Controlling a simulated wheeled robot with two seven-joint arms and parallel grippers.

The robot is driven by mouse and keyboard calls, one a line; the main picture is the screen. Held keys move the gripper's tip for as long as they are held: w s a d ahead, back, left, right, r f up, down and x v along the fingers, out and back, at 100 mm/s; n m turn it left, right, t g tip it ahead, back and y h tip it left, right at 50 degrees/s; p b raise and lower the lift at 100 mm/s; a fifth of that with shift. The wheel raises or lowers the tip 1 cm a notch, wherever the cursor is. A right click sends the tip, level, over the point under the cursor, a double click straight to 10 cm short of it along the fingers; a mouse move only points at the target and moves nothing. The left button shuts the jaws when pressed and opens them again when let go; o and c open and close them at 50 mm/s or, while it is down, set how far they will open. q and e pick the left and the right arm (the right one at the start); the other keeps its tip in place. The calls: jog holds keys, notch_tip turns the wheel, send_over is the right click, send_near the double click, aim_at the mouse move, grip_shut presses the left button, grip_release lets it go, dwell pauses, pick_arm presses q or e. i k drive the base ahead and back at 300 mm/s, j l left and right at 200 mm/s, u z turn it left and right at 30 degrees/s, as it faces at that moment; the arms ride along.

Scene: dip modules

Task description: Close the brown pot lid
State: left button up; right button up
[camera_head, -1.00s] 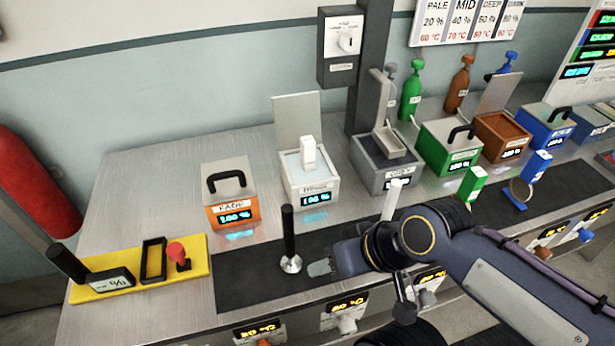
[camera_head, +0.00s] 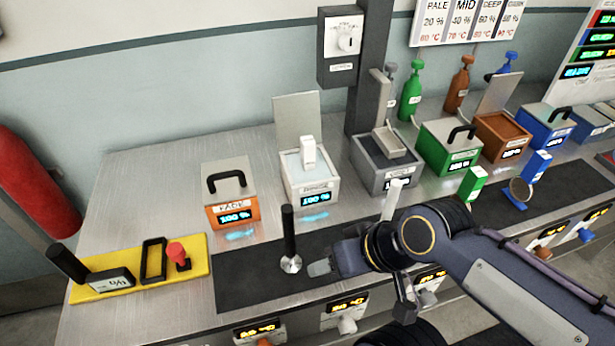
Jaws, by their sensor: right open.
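The brown pot (camera_head: 502,141) stands at the back right of the bench, between the green pot and the blue pot. Its lid (camera_head: 499,92) is up, tilted at the back edge, and the brown contents show. My right gripper (camera_head: 322,267) is open and empty over the dark mat, beside the foot of a black-handled tool and well to the left of the brown pot. My left gripper is not in view.
A green pot (camera_head: 449,148) with a black handle and a blue pot (camera_head: 546,128) flank the brown pot. A grey pot (camera_head: 386,175), a white pot (camera_head: 311,188) and an orange pot (camera_head: 232,200) stand further left. A white upright stick (camera_head: 392,199) is near my right arm. Bottles stand behind.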

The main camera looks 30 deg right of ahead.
aim_at(501, 86)
jog(key=k+l+z, duration=0.1)
jog(key=k+l, duration=0.35)
jog(key=l+z, duration=0.1)
jog(key=z, duration=1.75)
